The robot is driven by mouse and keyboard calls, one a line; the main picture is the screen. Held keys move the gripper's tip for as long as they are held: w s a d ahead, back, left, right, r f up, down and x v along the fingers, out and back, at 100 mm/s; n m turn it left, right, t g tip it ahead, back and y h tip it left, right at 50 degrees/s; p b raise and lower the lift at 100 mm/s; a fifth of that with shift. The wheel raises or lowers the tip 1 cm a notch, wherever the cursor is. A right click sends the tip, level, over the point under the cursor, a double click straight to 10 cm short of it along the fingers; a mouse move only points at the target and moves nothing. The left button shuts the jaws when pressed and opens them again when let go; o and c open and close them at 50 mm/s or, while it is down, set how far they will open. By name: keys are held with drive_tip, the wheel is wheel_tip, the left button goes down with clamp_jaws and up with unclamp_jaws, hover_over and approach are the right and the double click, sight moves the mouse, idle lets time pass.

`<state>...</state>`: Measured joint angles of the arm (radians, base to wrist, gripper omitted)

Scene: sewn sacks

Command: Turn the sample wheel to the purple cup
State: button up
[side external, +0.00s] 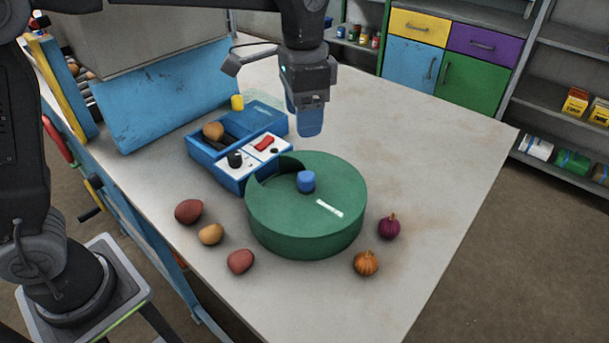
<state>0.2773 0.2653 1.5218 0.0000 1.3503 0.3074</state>
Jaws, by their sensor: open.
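A round green drum (305,222), which looks like the sample wheel, sits on the table. It has a blue knob (306,181) at its centre, a white mark on top and a notch at its upper left. No purple cup shows; the inside of the drum is hidden from this side. A blue box (240,145) with a white panel, a red switch (264,143) and a black knob (235,159) stands against the drum's upper left. My gripper (308,118) is open and empty, pointing down above the table beyond the drum, apart from both.
Several potatoes (189,211) lie left of the drum. A purple onion (388,226) and an orange one (366,263) lie at its right. A yellow piece (237,102) is behind the box. The table's right side is clear.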

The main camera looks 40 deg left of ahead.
sight(305, 175)
wheel_tip(305, 175, down, 14)
drive_tip(key=shift+r, duration=0.1)
idle(0.5)
drive_tip(key=shift+w, duration=0.1)
clamp_jaws()
idle(0.4)
